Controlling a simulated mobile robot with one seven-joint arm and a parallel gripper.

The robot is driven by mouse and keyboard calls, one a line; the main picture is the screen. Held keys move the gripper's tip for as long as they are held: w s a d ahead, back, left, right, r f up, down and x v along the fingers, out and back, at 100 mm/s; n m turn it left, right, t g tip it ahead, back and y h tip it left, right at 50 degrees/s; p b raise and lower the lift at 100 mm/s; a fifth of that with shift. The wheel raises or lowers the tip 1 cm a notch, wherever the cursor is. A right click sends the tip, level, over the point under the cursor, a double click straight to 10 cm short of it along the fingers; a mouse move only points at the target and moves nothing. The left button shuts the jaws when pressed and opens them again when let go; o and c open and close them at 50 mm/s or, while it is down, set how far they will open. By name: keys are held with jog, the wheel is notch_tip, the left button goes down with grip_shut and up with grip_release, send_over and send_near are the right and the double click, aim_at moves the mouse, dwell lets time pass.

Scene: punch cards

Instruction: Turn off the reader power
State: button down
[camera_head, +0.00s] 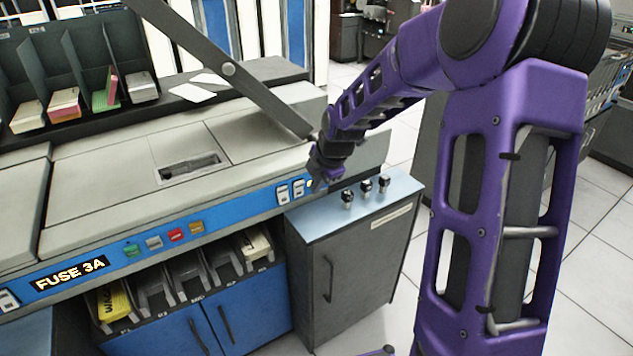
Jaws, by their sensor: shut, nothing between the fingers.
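The card reader is the long grey machine with a blue front strip (225,213). Two white rocker switches, the left one (283,194) and the right one (299,188), sit at the strip's right end. Another white switch (7,300) shows at the far left edge. Which switch is the reader power cannot be read, nor can the rocker positions. My gripper (316,184) is shut and empty, with its tip just right of the right rocker. Whether it touches the strip cannot be told. My purple arm reaches in from the right.
Green (132,249), white (154,242), red (177,235) and orange (197,227) buttons line the strip left of the rockers. A grey cabinet (330,270) with several black knobs on top stands just below my gripper. A dark slanted bar (228,68) crosses above the machine.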

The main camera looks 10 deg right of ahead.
aim_at(298, 195)
jog(key=b+x, duration=0.1)
jog(key=x, duration=0.5)
jog(key=shift+f, duration=0.15)
jog(key=shift+w+a+r, duration=0.2)
jog(key=shift+w, duration=0.4)
jog(key=shift+w+a+r, duration=0.15)
jog(key=shift+w, duration=0.45)
jog(key=shift+w+a+r, duration=0.2)
jog(key=shift+w, duration=0.4)
jog(key=shift+w+a+r+g+p, duration=0.2)
jog(key=shift+w+r+g+p, duration=0.15)
jog(key=shift+p, duration=0.5)
jog(key=shift+w+f, duration=0.1)
jog(key=shift+f, duration=0.1)
jog(key=shift+r, duration=0.1)
